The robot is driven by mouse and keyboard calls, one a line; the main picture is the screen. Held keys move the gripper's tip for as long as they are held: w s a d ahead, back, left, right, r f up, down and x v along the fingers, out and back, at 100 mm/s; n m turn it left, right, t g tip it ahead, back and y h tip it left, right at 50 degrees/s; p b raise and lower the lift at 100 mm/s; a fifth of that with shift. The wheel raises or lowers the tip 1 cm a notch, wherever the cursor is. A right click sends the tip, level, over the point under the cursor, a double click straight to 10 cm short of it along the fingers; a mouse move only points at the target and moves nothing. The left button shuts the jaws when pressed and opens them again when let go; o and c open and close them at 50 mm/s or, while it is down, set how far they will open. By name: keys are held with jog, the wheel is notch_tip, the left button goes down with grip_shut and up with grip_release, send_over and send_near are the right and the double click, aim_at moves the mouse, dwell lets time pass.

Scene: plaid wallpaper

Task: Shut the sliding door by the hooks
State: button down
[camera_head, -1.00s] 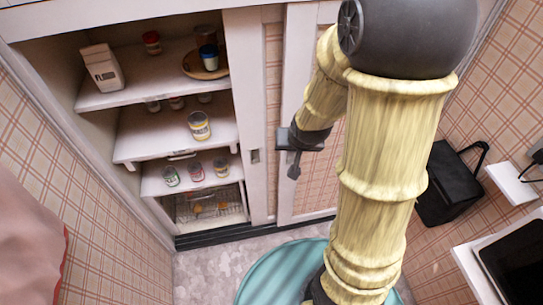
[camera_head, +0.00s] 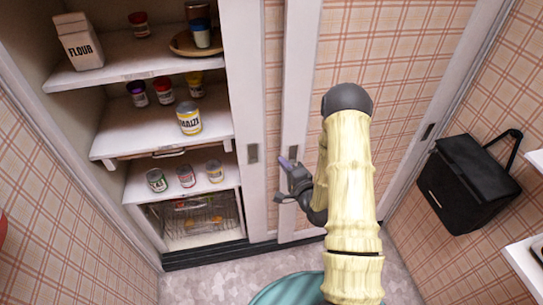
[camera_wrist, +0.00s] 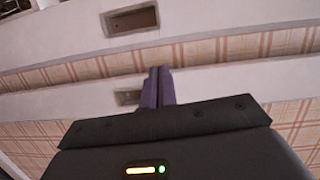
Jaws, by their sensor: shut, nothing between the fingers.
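The closet's sliding door shows as two plaid panels with white frames. The left panel (camera_head: 273,80) has a recessed handle (camera_head: 253,153) on its white frame. The right panel (camera_head: 380,90) has its own handle (camera_head: 293,153). Both handles also show in the wrist view, one above (camera_wrist: 131,18) and one below (camera_wrist: 127,97). My gripper (camera_head: 286,162) is shut and empty, its purple fingertips (camera_wrist: 158,72) close to the right panel's handle. I cannot tell whether they touch the door. I cannot make out any hooks.
The closet's left part is open, with shelves (camera_head: 120,62) of cans, jars and a flour carton (camera_head: 78,42). A wire basket (camera_head: 200,215) sits at the bottom. A black bag (camera_head: 465,180) is at the right wall, near a white shelf (camera_head: 525,262).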

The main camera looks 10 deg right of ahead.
aim_at(267, 140)
jog(key=shift+s+d+f+m+t, duration=0.1)
jog(key=shift+s+f+m+t, duration=0.05)
jog(key=shift+f+m+t, duration=0.15)
jog(key=p+x, duration=0.1)
jog(key=x, duration=0.9)
jog(key=shift+r, duration=0.1)
dwell(0.4)
